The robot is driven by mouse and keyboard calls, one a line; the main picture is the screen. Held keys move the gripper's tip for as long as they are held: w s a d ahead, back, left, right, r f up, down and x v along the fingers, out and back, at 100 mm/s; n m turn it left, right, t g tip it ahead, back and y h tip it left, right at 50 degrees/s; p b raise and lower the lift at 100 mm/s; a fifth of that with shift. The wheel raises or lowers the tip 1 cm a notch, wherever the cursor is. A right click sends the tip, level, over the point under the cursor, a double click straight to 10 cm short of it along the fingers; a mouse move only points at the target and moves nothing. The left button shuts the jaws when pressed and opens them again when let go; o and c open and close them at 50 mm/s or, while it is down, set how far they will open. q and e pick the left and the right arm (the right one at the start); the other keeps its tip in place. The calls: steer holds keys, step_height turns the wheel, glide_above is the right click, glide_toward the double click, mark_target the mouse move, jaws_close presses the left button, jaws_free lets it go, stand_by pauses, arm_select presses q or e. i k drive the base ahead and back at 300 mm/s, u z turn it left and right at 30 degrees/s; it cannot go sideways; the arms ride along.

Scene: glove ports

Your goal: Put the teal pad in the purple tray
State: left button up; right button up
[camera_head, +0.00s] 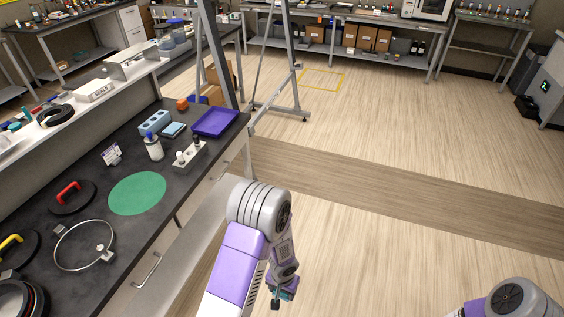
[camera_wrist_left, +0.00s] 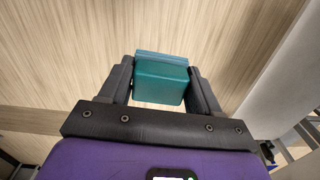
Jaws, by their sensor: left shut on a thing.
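The teal pad (camera_wrist_left: 160,82) is a small thick block with a paler edge, gripped between the two dark fingers of my left gripper (camera_wrist_left: 161,75) in the left wrist view. In the head view my left gripper (camera_head: 281,296) hangs over the floor, right of the bench, with a bit of the teal pad (camera_head: 289,294) showing. The purple tray (camera_head: 215,122) lies at the far right corner of the dark bench top and looks empty. My left gripper is well apart from it, lower in the picture. My right gripper is out of view.
A grey post (camera_head: 218,50) rises behind the tray. Floor to the right is clear.

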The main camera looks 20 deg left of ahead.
mark_target(216, 123)
steer(key=z, duration=0.15)
steer(key=i, duration=1.6)
steer(key=u, duration=1.35)
steer(key=i, duration=0.75)
steer(key=u, duration=0.75)
